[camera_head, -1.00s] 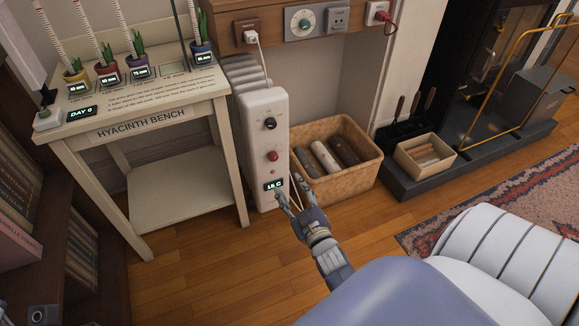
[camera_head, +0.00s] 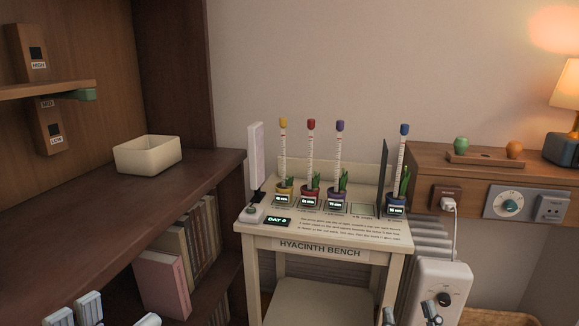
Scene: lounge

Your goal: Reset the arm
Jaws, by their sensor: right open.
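My right gripper (camera_head: 410,311) shows at the bottom edge in front of the white heater (camera_head: 452,278). Its two fingertips are apart with nothing seen between them. The rest of my right arm is below the picture. Grey-white parts of my left arm (camera_head: 88,308) show at the bottom left, in front of the dark shelf unit. They are cut off by the edge, so the state of my left gripper is unclear.
The hyacinth bench (camera_head: 330,262) stands in the middle with several potted plants and a day display (camera_head: 278,221). A cream box (camera_head: 147,154) sits on the shelf unit (camera_head: 215,170) at left. A wooden wall cabinet (camera_head: 428,165) is at right.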

